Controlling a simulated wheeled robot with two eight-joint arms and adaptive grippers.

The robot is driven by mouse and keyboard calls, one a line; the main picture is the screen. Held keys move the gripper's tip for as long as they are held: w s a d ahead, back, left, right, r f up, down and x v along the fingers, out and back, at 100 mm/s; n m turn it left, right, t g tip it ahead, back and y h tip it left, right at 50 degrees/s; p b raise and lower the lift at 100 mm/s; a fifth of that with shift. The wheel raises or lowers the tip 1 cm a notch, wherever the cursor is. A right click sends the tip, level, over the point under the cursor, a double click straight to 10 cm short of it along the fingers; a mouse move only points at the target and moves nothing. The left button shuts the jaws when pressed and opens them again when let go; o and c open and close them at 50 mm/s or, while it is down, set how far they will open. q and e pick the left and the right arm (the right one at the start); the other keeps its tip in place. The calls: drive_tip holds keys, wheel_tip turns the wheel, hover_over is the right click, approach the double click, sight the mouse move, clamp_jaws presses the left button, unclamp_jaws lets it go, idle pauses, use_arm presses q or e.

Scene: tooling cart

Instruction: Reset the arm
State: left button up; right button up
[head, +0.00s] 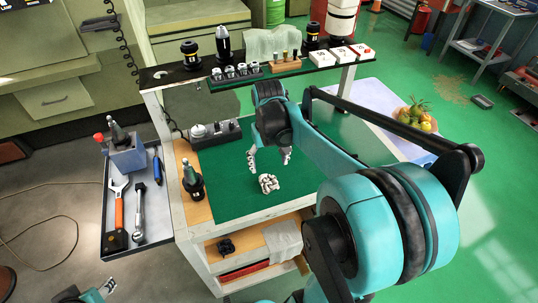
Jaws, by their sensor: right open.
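My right gripper (269,160) hangs over the green mat of the cart's work surface, its fingers apart and nothing between them. Its teal and black arm comes in from the lower right and covers the cart's right part. A small white and grey lumpy part (268,184) lies on the mat just below the fingertips, apart from them as far as I can tell. A piece of my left gripper (105,288) shows at the bottom left edge, below the side tray; its jaws are mostly cut off.
The cart's raised shelf (190,68) holds tool holders, sockets and white boxes. A side tray (110,226) holds wrenches and a grey bin. A tool holder (192,180) stands left of the mat. The mat's front is clear.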

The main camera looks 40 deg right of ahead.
drive_tip(key=s+a+n+t, duration=0.2)
drive_tip(key=s+a+t, duration=0.1)
drive_tip(key=a, duration=0.5)
drive_tip(key=s+a+n+t, duration=0.2)
drive_tip(key=s+a+t, duration=0.1)
drive_tip(key=a, duration=0.6)
drive_tip(key=shift+s+a+r+t, duration=0.15)
drive_tip(key=shift+r+t, duration=0.15)
drive_tip(key=shift+t, duration=0.1)
